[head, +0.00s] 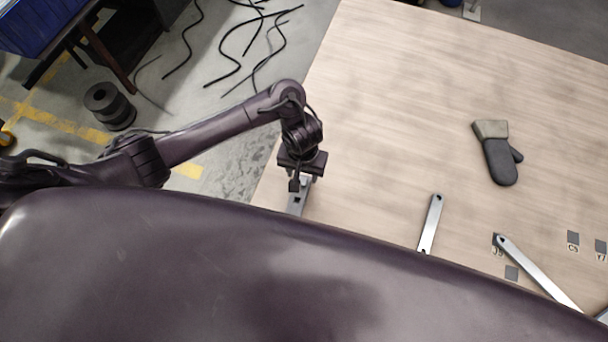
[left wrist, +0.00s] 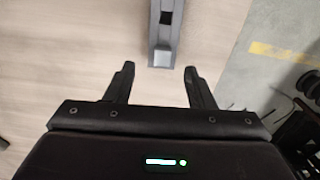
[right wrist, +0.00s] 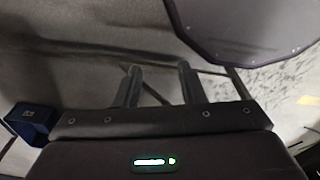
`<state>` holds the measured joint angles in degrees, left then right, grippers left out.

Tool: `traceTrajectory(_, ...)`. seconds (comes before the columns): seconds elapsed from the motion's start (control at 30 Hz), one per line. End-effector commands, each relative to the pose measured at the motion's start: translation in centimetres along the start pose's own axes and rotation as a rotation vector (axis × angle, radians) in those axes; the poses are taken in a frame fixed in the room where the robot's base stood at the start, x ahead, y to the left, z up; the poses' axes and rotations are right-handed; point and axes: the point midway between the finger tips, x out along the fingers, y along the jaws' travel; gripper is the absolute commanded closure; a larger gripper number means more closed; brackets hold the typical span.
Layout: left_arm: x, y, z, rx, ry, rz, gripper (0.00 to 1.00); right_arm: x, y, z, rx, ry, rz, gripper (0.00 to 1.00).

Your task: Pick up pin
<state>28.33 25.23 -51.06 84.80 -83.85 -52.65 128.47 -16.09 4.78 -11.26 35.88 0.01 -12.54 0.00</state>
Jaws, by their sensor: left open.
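I cannot make out a pin for certain in any view. My left gripper (head: 301,178) is over the table's left edge area, pointing down above a grey metal channel piece (head: 298,203). In the left wrist view the left gripper (left wrist: 159,70) is open and empty. The channel piece (left wrist: 165,30), with a dark slot and a lighter end, lies just beyond the fingertips, with its end near the gap between them. My right gripper (right wrist: 160,72) shows only in the right wrist view, fingers apart with nothing between them.
The wooden table (head: 390,100) has clear room in its middle. A flat bar (head: 430,224), a longer bar (head: 540,274) and a grey mitten (head: 497,152) lie on it. Dark labelled squares (head: 573,238) are at the right. A black spool (head: 109,107) and cables lie on the floor.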

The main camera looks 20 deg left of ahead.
Motion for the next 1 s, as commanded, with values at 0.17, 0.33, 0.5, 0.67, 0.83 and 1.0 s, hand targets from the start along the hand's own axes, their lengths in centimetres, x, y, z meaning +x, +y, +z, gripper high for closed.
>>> traceTrajectory(0.17, 2.1, 0.0, 0.0, -0.001, -0.001, 0.002, 0.51, 1.8, -0.7, 3.2, -0.003, -0.042, -0.009, 0.64)
traceTrajectory(0.33, 4.4, -0.5, -0.1, -0.003, -0.003, 0.0, 0.51, 3.3, -1.1, 4.2, -0.005, -0.053, -0.012, 0.64)
traceTrajectory(0.5, 6.3, -0.5, -0.1, -0.003, -0.002, 0.001, 0.51, 4.0, -0.9, 2.5, -0.004, -0.029, -0.01, 0.64)
traceTrajectory(0.67, 6.5, -0.5, -0.2, -0.001, -0.001, 0.002, 0.51, 4.0, -0.9, 1.1, -0.002, -0.007, -0.011, 0.64)
traceTrajectory(0.83, 6.5, -0.5, -0.2, -0.001, -0.001, 0.002, 0.56, 3.9, -1.0, 1.5, -0.001, -0.013, -0.012, 0.64)
traceTrajectory(1.0, 6.5, -0.5, -0.2, -0.001, -0.001, 0.002, 0.78, 3.9, -1.1, 2.3, 0.0, -0.024, -0.012, 0.64)
